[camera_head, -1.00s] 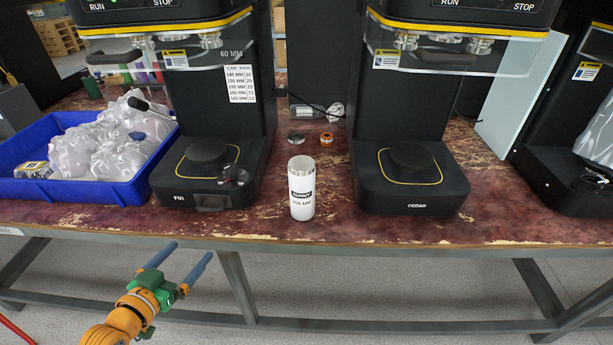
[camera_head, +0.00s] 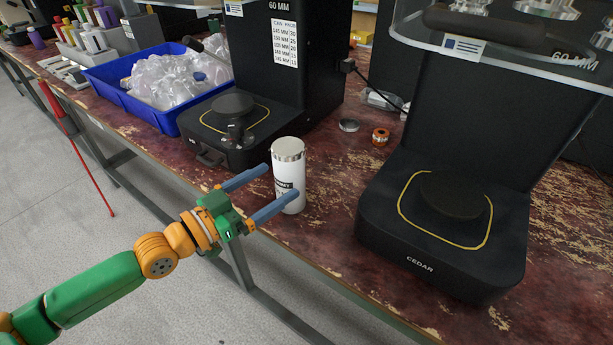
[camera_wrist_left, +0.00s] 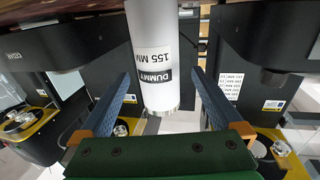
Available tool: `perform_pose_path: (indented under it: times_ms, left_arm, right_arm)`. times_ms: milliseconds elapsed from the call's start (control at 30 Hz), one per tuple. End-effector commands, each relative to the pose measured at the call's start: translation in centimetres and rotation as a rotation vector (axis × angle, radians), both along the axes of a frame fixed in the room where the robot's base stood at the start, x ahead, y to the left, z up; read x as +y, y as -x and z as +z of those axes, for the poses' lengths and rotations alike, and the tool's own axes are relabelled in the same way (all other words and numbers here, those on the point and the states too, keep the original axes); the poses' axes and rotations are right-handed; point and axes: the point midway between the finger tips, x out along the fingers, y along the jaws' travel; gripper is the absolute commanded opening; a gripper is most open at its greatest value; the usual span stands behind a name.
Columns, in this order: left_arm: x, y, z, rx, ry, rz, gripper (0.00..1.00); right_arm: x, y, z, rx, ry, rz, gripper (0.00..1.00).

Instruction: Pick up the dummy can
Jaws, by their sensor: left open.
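The dummy can (camera_head: 289,165) is a white cylinder with a silver top and a printed label. It stands upright near the table's front edge in the head view, between the two seamers. My left gripper (camera_head: 281,180) is open, with its blue fingers level with the can's body, one on each side of it. In the left wrist view the can (camera_wrist_left: 152,45) appears upside down between the spread fingers (camera_wrist_left: 155,95), with "DUMMY 155 MM" on its label. Gaps show between the can and both fingers there. My right gripper is not in view.
The FIR seamer (camera_head: 215,150) is just left of the can and the CEDAR seamer (camera_head: 440,270) to its right. A metal ring (camera_head: 349,125) and an orange-banded part (camera_head: 380,137) lie behind it.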

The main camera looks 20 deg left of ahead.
Motion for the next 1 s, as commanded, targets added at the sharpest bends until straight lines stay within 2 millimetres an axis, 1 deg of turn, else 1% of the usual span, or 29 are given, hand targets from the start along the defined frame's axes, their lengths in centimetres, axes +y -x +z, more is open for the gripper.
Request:
perform_pose_path:
  times_ms: [67,267,467,500,567,633,800,833,867,900,967,1000]
  left_arm:
    - [0.0,-0.1,0.1,-0.001,0.001,0.002,1.0]
    - [-1.0,-1.6,0.1,-0.004,0.004,0.004,1.0]
    - [-3.4,-4.1,-0.1,-0.002,0.007,0.001,1.0]
    - [-3.6,-4.8,-0.2,-0.003,0.005,0.003,1.0]
    - [-4.0,-5.4,-0.3,-0.002,0.004,0.003,1.0]
    - [-4.3,-5.7,-0.4,0.0,0.001,0.001,1.0]
    - [-4.3,-5.7,-0.5,0.001,-0.002,0.002,1.0]
    - [-4.3,-5.7,-0.5,0.0,-0.001,0.002,0.95]
    - [-4.3,-5.7,-0.5,0.0,-0.001,0.002,0.86]
    - [-4.3,-5.7,-0.5,0.001,-0.001,0.002,0.76]
    - [-4.3,-5.7,-0.5,0.001,-0.001,0.002,0.59]
    - [-4.3,-5.7,-0.5,0.001,-0.001,0.002,0.49]
  right_arm:
    - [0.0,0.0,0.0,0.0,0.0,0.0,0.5]
    - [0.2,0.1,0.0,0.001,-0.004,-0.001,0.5]
    - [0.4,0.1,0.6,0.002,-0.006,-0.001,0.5]
    - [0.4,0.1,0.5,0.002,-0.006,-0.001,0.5]
    - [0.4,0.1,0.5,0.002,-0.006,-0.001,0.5]
    - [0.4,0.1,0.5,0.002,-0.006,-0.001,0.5]
    - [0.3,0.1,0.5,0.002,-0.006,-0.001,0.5]
    - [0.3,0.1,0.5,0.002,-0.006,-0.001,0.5]
    - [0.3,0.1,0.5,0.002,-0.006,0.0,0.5]
    - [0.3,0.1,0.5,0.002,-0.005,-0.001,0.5]
    - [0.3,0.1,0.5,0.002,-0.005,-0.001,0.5]
    - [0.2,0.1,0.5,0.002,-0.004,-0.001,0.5]
